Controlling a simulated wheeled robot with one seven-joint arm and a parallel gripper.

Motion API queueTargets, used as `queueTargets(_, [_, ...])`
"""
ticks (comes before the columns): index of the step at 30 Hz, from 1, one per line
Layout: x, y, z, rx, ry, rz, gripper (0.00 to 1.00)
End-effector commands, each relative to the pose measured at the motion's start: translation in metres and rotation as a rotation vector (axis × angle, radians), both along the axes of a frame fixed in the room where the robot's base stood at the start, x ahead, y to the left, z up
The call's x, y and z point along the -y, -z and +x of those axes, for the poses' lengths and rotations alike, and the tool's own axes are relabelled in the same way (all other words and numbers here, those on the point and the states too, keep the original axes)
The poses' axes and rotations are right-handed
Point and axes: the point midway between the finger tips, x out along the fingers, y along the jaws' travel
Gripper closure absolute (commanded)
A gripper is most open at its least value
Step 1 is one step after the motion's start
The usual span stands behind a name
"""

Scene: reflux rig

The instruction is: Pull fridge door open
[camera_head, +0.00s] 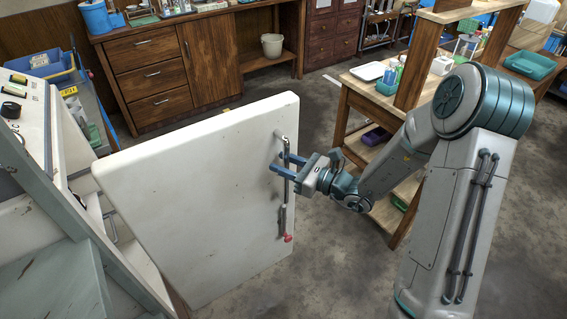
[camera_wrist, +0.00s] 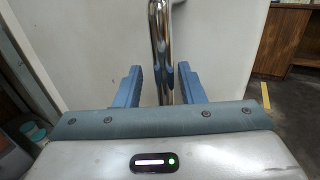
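The white fridge door (camera_head: 200,190) stands swung wide open from the fridge body (camera_head: 70,150) at the left. A vertical metal handle (camera_head: 284,205) with a red lower end runs along its free edge. My gripper (camera_head: 284,165) is at the upper half of the handle, its blue fingers spread. In the wrist view, the handle (camera_wrist: 160,35) passes between the two fingers (camera_wrist: 159,82), with a visible gap on each side. The fingers are around the handle and do not appear clamped on it. The fridge interior is mostly hidden behind the door.
A wooden bench (camera_head: 345,115) with trays and bottles stands behind my arm, at the right. A wooden cabinet (camera_head: 150,75) and a white bucket (camera_head: 272,45) are at the back. Grey floor (camera_head: 330,260) is clear in front of the door's free edge.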

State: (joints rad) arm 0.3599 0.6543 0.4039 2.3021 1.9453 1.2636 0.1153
Motion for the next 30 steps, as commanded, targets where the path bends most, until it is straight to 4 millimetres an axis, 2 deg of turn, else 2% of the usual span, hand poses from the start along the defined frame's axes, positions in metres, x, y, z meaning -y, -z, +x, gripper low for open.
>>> queueTargets(8, [0.01,0.001,-0.001,0.0,0.009,-0.002,0.64])
queueTargets(11, [0.024,0.002,-0.007,0.0,0.012,-0.003,0.64])
queueTargets(21, [0.092,0.002,-0.042,0.0,0.01,-0.002,0.64])
queueTargets(25, [0.111,0.001,-0.052,0.0,0.008,-0.002,0.64])
queueTargets(30, [0.123,0.001,-0.059,0.0,0.004,-0.001,0.64])
